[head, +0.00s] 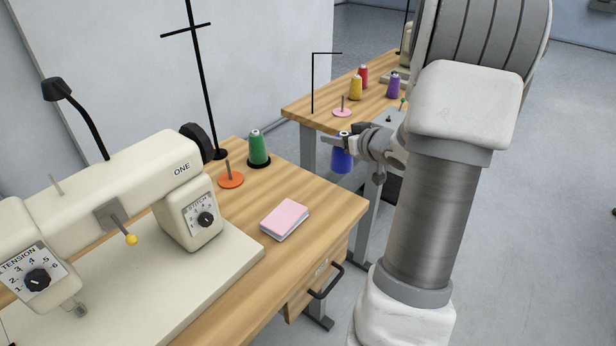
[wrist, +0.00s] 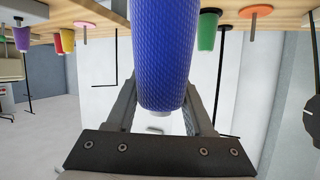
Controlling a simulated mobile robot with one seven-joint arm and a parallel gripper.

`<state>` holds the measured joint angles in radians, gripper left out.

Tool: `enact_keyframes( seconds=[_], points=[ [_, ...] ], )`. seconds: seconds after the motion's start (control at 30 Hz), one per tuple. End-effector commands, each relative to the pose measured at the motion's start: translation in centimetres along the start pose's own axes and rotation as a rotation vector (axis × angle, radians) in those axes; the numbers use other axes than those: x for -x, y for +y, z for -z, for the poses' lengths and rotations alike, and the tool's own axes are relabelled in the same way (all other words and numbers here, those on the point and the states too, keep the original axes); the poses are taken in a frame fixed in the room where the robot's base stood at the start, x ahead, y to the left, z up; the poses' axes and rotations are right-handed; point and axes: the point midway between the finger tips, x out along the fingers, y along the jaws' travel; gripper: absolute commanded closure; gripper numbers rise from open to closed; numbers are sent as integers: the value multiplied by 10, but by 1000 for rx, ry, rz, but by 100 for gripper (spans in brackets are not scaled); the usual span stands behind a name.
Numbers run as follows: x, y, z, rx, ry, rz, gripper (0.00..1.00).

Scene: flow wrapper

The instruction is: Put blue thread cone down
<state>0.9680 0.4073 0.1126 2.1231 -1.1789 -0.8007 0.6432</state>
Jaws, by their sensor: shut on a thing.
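The blue thread cone (head: 342,160) hangs upright in the air in the gap between the two tables. My gripper (head: 345,140) is shut on it near its top. In the wrist view, which is upside down, the blue cone (wrist: 167,50) fills the middle between the two fingers. On the near table, an orange disc (head: 231,181) has a bare upright pin. On the far table, a pink disc (head: 342,113) also has a bare pin. The cone is apart from both discs.
A green cone (head: 258,149) stands beside the orange disc, near a tall black thread stand (head: 203,80). A cream sewing machine (head: 120,190) marked ONE and a pink notebook (head: 285,219) occupy the near table. Yellow (head: 355,88), red (head: 363,74) and purple (head: 393,86) cones stand on the far table.

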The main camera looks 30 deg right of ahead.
Motion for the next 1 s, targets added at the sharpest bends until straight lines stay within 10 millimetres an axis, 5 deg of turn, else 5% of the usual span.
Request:
enact_keyframes(
  seconds=[0.2,0.4,0.8,1.0],
  points=[
    [-44,-40,-23,1,0,5,100],
    [-64,-58,-29,1,1,2,100],
    [-81,-58,-66,-1,0,1,100],
    [-80,-58,-65,0,1,0,100]
  ],
)
